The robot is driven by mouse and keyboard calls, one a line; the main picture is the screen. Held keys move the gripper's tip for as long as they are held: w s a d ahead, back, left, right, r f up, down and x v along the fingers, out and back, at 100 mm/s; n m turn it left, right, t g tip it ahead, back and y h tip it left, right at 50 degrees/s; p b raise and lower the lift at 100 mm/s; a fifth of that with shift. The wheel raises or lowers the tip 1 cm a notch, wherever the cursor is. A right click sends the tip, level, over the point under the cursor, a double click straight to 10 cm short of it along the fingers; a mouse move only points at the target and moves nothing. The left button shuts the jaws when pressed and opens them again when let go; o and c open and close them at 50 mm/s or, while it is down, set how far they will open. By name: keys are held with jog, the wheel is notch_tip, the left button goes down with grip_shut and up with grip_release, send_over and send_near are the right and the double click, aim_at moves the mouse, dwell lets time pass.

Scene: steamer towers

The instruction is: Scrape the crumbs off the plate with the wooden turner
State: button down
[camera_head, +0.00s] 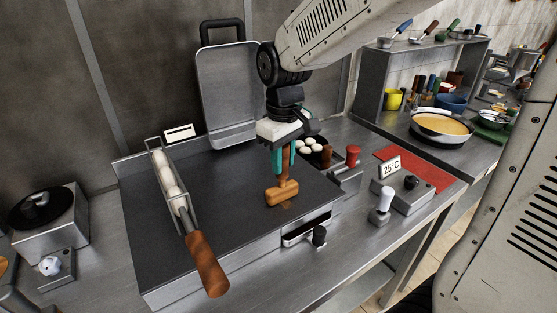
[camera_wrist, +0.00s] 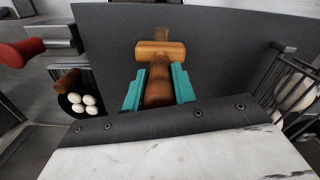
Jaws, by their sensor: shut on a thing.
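My gripper (camera_head: 284,158) has teal fingers and is shut on the brown handle of the wooden turner (camera_head: 282,192). The handle points down and the lighter, block-like head is at its lower end. In the wrist view the handle lies between my gripper's fingers (camera_wrist: 159,90), with the turner's head (camera_wrist: 160,50) beyond them. The dark, flat plate (camera_head: 225,225) lies under the turner. The head is low over its right part; I cannot tell if it touches. A faint brownish patch shows beside the head, perhaps a reflection. I cannot make out separate crumbs.
A wire basket (camera_head: 170,190) with white pieces and a wooden handle (camera_head: 207,264) lies over the plate's left side. A raised metal lid (camera_head: 228,95) stands behind. A pan of white balls (camera_head: 312,146), a red-topped knob (camera_head: 352,155) and a 25°C control box (camera_head: 405,192) are right.

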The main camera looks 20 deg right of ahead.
jog(key=shift+a, duration=0.1)
jog(key=shift+s+a+f, duration=0.1)
jog(key=shift+s+a, duration=0.05)
jog(key=shift+a, duration=0.45)
jog(key=shift+s+a+f, duration=0.1)
jog(key=shift+a, duration=0.45)
jog(key=shift+d, duration=0.15)
jog(key=shift+w+d+r, duration=0.1)
jog(key=shift+w+d, duration=0.05)
jog(key=shift+d, duration=0.45)
jog(key=shift+w+d, duration=0.1)
jog(key=shift+d, duration=0.45)
jog(key=shift+a, duration=0.1)
jog(key=shift+s+a, duration=0.15)
jog(key=shift+a, duration=0.45)
jog(key=shift+s+a, duration=0.15)
jog(key=shift+a, duration=0.4)
jog(key=shift+f, duration=0.2)
